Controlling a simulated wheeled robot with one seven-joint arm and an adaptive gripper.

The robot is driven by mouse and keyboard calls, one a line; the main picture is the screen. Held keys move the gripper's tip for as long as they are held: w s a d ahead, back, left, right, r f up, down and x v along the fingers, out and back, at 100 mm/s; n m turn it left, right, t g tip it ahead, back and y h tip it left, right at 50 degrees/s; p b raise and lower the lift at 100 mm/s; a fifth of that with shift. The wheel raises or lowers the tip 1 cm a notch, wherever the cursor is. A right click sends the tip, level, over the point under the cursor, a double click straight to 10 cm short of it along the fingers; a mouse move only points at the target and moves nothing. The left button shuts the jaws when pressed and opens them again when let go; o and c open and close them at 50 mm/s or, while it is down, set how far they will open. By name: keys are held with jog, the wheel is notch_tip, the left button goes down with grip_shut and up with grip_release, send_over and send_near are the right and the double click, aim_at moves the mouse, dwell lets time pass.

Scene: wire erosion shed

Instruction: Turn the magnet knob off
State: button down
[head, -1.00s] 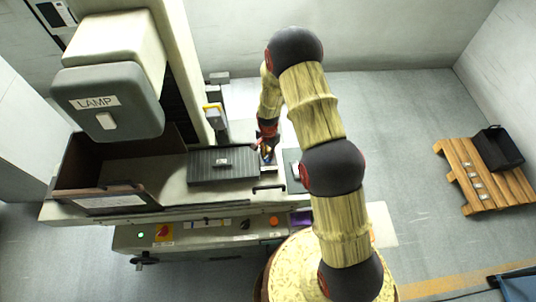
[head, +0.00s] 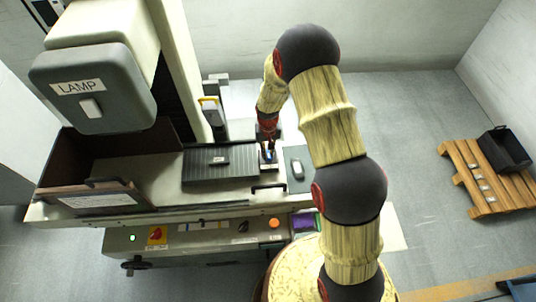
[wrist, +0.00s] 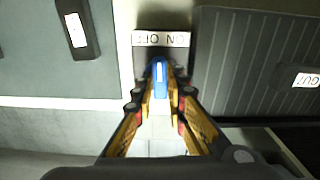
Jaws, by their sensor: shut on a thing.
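The blue magnet knob (wrist: 160,78) sits between my fingertips in the wrist view, with a pale mark on it running up and down the picture. My gripper (wrist: 160,92) is shut on it, one finger on each side. A white ON/OFF label (wrist: 161,38) lies just beyond the knob and appears upside down. In the head view my gripper (head: 268,157) points down at the strip right of the dark ribbed plate (head: 220,163). The fingers partly hide the knob there.
The ribbed plate lies close beside the knob. A grey pad with a dark handheld item (head: 297,171) is on the other side. A black handle (head: 268,187) is at the machine's front edge. The lamp head (head: 92,88) overhangs the left. A pallet (head: 485,178) stands far right.

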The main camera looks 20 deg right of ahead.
aim_at(268, 153)
jog(key=n+b, duration=0.2)
jog(key=n, duration=0.1)
jog(key=shift+w+n, duration=0.1)
jog(key=shift+n, duration=0.2)
jog(key=n+b, duration=0.1)
jog(key=n, duration=0.3)
jog(key=shift+n+b, duration=0.3)
jog(key=shift+n, duration=0.1)
jog(key=c, duration=1.8)
grip_release()
notch_tip(268, 153, up, 12)
